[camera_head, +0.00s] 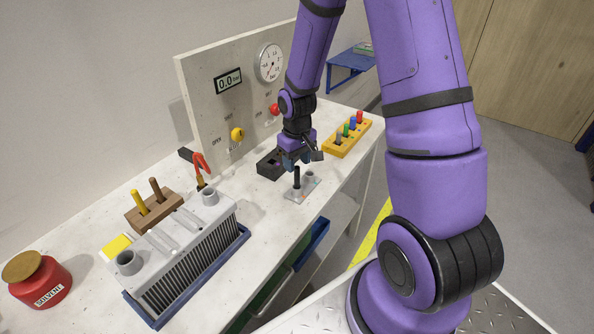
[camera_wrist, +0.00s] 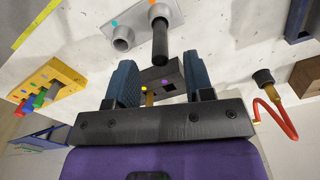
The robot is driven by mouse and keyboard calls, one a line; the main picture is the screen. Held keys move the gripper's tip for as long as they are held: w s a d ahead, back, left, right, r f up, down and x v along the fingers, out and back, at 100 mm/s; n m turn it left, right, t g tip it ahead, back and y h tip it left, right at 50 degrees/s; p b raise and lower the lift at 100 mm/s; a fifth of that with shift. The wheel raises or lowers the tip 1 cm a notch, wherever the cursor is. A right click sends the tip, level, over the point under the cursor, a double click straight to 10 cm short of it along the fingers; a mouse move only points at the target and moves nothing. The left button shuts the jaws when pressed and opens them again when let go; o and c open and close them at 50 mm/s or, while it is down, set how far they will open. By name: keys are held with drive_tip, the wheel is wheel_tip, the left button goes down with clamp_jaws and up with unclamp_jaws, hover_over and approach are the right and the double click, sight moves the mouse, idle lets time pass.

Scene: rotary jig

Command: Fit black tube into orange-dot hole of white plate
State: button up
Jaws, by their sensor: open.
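The black tube (camera_head: 296,179) stands upright at the white plate (camera_head: 315,184). In the wrist view the tube (camera_wrist: 160,44) has its far end in the grey socket (camera_wrist: 158,13) that has an orange dot (camera_wrist: 151,2) beside it. The plate's other socket (camera_wrist: 123,40), with a cyan dot (camera_wrist: 115,22), looks empty. My gripper (camera_head: 298,160) is just above the tube's top. In the wrist view its two blue fingers (camera_wrist: 158,70) are spread apart, with the tube's near end around the gap between the fingertips and not clamped. How deep the tube sits is hidden.
A dark block (camera_head: 270,164) with yellow and magenta dots lies close behind my gripper. A yellow rack (camera_head: 346,138) of coloured pegs is to the right. A finned grey unit (camera_head: 190,250) and a wooden block (camera_head: 153,210) stand to the left. The upright panel (camera_head: 215,110) is behind.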

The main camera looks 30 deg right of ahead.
drive_tip(key=shift+r, duration=2.85)
